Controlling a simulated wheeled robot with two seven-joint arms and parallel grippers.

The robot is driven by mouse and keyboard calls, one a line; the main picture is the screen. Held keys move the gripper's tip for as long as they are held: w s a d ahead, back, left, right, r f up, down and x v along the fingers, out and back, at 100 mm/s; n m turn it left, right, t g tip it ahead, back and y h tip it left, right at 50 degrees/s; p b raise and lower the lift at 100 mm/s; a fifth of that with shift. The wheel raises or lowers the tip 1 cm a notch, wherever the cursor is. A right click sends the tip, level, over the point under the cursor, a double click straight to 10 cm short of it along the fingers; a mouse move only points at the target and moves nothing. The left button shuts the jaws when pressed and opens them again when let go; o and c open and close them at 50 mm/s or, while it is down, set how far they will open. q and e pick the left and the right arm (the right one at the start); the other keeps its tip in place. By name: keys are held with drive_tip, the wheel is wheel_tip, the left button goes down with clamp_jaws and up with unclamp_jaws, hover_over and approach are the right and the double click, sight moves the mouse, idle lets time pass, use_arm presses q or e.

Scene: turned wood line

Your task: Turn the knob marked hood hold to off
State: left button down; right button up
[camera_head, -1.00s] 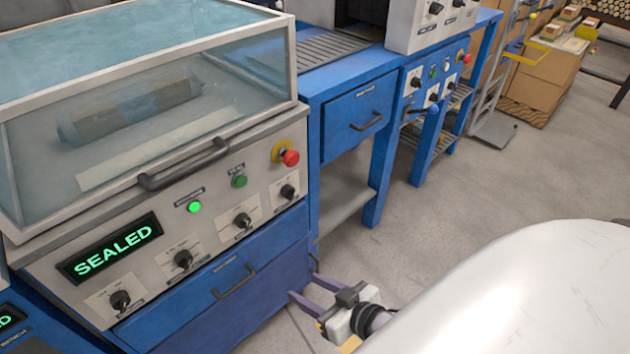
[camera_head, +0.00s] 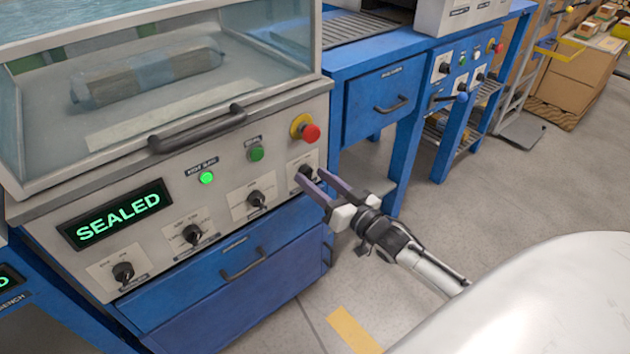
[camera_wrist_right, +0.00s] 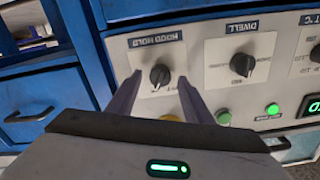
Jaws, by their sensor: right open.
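The knob marked HOOD HOLD (camera_wrist_right: 160,77) is black, on a white label plate, and appears upside down in the right wrist view. In the head view it is the rightmost knob (camera_head: 306,172) on the grey panel, partly covered by my fingers. My right gripper (camera_head: 311,175) is open, its two fingertips at the knob. In the wrist view the fingers (camera_wrist_right: 160,84) lie one on each side of the knob; I cannot tell whether they touch it. Which mark the knob points at is too small to read. My left gripper is not in view.
A DWELL knob (camera_wrist_right: 242,65) sits beside it. Above the knob is a red emergency button (camera_head: 311,133) on a yellow base, with a green button (camera_head: 256,154) to its left. A display (camera_head: 118,214) reads SEALED. A glass hood (camera_head: 170,60) with a handle tops the cabinet.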

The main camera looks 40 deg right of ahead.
drive_tip(key=shift+w, duration=0.3)
drive_tip(key=c, duration=1.1)
drive_tip(key=shift+o, duration=0.2)
